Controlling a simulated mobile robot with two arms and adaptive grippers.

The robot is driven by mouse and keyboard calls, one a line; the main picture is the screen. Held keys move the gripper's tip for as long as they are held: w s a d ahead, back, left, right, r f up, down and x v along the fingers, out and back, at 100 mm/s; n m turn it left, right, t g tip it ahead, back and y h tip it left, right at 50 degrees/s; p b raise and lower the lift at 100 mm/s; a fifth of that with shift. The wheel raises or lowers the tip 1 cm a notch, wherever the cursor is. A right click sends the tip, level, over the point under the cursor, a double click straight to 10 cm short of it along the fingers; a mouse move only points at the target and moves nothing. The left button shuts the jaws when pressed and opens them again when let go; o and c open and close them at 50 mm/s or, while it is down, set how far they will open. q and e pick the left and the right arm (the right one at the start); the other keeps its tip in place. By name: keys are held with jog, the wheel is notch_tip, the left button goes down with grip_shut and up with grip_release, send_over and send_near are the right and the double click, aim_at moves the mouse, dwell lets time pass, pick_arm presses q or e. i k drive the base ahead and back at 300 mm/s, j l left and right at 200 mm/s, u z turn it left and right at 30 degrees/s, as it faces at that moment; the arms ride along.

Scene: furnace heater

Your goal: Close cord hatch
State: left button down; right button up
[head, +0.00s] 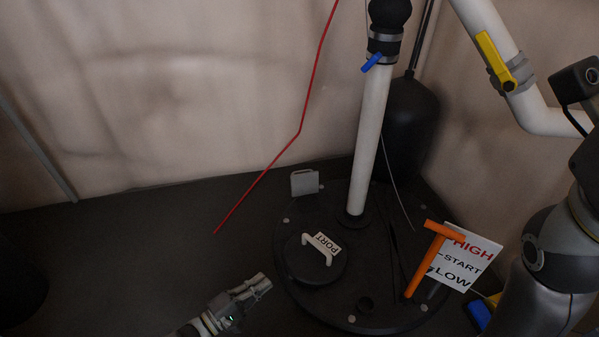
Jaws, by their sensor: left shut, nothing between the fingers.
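A small light-grey flap (304,182) stands upright behind the back left rim of the round black base (288,262); it looks like the cord hatch, raised. A round black lid (310,273) with a white handle (318,248) and a PORT label lies flat on the base. My left gripper (262,283) is at the bottom centre, left of the base and nearer to me than the flap, apart from it. Its fingers are shut and empty. My right arm (560,250) fills the right edge; its gripper is out of the picture.
A white pipe (369,140) with a blue valve handle (371,63) rises from the base. An orange T-shaped lever (425,262) stands by a HIGH/START/LOW card (469,257). A red line (308,95) hangs left of the pipe.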

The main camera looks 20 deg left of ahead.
aim_at(303, 182)
jog(key=i+j+z, duration=0.25)
jog(key=j, duration=0.3)
jog(key=i+j+z, duration=0.1)
jog(key=j+z, duration=0.2)
jog(key=j, duration=0.25)
jog(key=i+j+z, duration=0.1)
jog(key=j+z, duration=0.15)
jog(key=j, duration=0.4)
jog(key=j+z, duration=0.25)
jog(key=j, duration=0.35)
jog(key=i+j+z, duration=0.15)
jog(key=j, duration=0.15)
jog(key=i+j+z, duration=0.15)
jog(key=j, duration=0.2)
